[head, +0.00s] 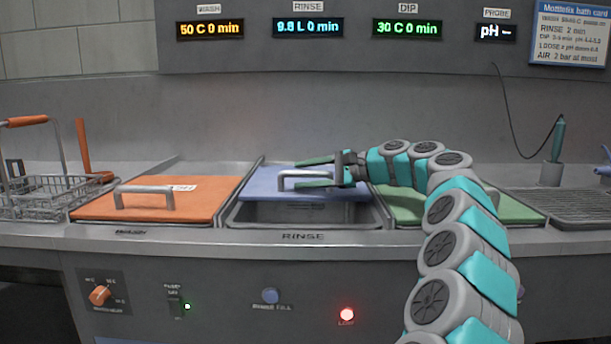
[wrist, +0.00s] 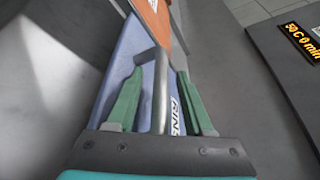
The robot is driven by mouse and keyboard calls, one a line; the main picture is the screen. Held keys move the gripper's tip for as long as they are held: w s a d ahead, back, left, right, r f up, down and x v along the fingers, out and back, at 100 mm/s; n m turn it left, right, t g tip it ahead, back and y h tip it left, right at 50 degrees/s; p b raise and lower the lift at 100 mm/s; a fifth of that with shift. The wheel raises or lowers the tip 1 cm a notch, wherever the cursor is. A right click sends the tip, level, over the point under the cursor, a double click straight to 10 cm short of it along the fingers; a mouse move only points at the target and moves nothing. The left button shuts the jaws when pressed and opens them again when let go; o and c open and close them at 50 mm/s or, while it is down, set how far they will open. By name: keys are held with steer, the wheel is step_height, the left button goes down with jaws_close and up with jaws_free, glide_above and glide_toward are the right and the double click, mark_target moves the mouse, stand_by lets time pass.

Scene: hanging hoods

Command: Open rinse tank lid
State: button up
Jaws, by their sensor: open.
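The blue rinse tank lid (head: 262,186) lies over the back part of the rinse tank (head: 305,212) in the head view, and the tank's front part is uncovered. The lid has a grey metal bar handle (head: 300,173). My gripper (head: 314,173) is open at the lid, with its green fingers on either side of the handle. In the wrist view the handle (wrist: 161,88) runs between the two fingers (wrist: 158,100), and the blue lid (wrist: 125,65) lies behind it. I cannot tell whether either finger touches the handle.
An orange lid (head: 155,198) covers the wash tank on the left. A green lid (head: 515,208) is on the right, partly behind my arm. A wire basket (head: 50,195) stands far left. A drain rack (head: 570,205) and a probe holder (head: 551,173) are far right.

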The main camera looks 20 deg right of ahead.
steer(key=shift+v, duration=3.9)
